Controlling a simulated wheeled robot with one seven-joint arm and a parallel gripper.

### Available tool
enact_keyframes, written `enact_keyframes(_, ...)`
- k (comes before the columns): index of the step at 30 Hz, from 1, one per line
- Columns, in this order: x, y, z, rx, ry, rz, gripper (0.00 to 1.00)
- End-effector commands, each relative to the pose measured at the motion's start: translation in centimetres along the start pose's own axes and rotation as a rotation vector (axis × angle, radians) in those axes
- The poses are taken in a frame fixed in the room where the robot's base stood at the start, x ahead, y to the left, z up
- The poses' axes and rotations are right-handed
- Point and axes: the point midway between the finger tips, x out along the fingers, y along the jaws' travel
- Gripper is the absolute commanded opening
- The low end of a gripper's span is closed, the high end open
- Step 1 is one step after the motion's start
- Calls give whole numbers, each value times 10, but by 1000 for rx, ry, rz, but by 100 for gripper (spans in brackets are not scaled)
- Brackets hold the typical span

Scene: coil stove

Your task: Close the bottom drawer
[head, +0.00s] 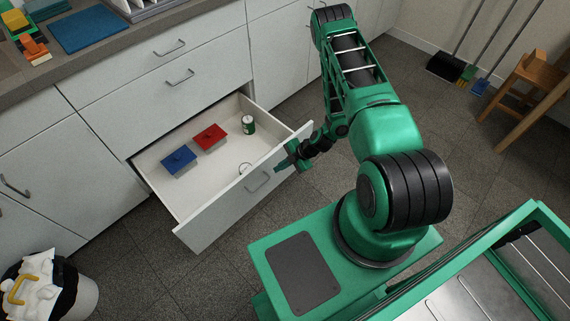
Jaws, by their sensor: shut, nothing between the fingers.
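The bottom drawer (215,217) is white and stands pulled well out of the white cabinet. Its handle (259,182) is on the front panel. Inside lie a box with a blue lid (179,159), a box with a red lid (209,137), a green can (248,125) and a small ring-like item (245,169), partly hidden by the front panel. My gripper (281,179) is shut and empty. It is at the outer side of the drawer front, right of the handle. I cannot tell whether it touches the panel.
Closed drawers with handles (180,77) are above the open one. The counter (75,72) holds a blue board (89,31) and other items. A wooden chair (535,85) and brooms are at upper right. Tiled floor is clear before the drawer.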

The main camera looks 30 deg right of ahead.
Motion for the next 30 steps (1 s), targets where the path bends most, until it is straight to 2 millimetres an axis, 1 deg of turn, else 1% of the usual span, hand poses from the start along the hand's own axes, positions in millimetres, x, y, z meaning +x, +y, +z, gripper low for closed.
enact_keyframes(1, 6, 6, -1, -4, 1, 2, 0)
enact_keyframes(3, 10, 16, -1, -5, 1, 2, 0)
enact_keyframes(9, 18, 32, 0, -2, 0, 1, 0)
enact_keyframes(20, 20, 36, 0, 0, 0, 0, 0)
enact_keyframes(21, 26, 36, -11, 0, 2, -1, 0)
enact_keyframes(22, 24, 36, -6, 2, 0, 0, 0)
enact_keyframes(26, 20, 37, 1, 4, -3, 3, 0)
enact_keyframes(30, 22, 45, 7, 7, -5, 6, 0)
